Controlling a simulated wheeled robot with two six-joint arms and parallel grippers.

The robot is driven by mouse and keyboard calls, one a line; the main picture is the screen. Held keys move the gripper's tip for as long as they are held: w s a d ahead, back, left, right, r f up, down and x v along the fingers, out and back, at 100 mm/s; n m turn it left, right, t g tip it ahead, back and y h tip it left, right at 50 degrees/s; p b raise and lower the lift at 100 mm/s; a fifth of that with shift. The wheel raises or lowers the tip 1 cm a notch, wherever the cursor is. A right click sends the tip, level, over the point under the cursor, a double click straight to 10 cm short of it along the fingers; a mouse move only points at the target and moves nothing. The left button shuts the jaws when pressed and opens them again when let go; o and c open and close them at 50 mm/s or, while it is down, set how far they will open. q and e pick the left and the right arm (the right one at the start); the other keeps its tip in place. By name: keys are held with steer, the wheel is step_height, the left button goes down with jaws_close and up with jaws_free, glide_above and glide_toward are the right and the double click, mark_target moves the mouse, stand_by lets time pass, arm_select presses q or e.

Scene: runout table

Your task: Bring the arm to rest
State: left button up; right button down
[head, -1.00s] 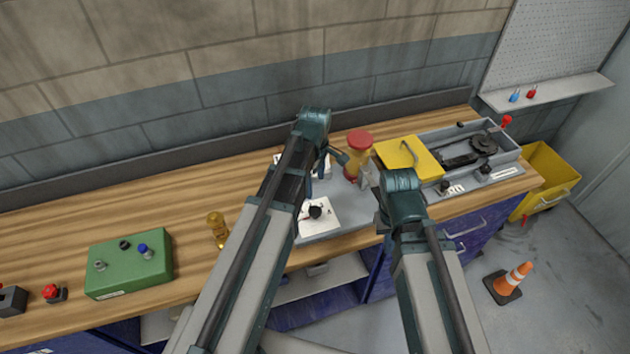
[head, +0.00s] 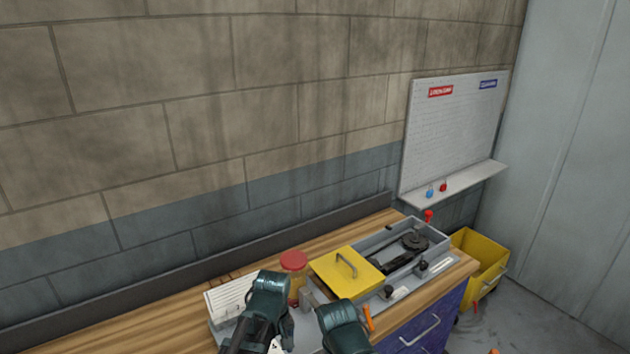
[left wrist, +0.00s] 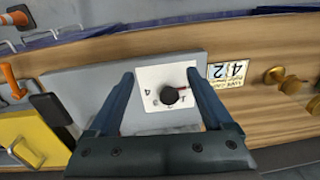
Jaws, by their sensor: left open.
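My left gripper (head: 282,338) is low in the head view, over the front part of the grey panel, left of the red-capped jar. In the left wrist view its two fingers (left wrist: 160,74) are apart with nothing held between them. A white plate with a black knob (left wrist: 168,95) shows beyond and between the fingers. My right gripper (head: 345,325) is at the bottom of the head view, in front of the yellow-lidded box. Its fingers are hidden behind its own housing.
A red-capped yellow jar (head: 294,262) and a yellow lid with a handle (head: 346,272) stand close to both grippers. A grey tray (head: 440,240) lies to the right, with a yellow bin (head: 482,258) beyond the bench end. An orange handle (head: 368,318) is beside my right gripper.

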arm_select(q)
steer(key=s+d+f+m+b, duration=0.4)
steer(key=s+f+m, duration=0.2)
steer(key=s+m, duration=0.2)
steer(key=shift+d+m+y, duration=0.2)
steer(key=shift+m+y, duration=0.1)
steer(key=shift+m, duration=0.8)
arm_select(e)
steer(key=shift+f, duration=3)
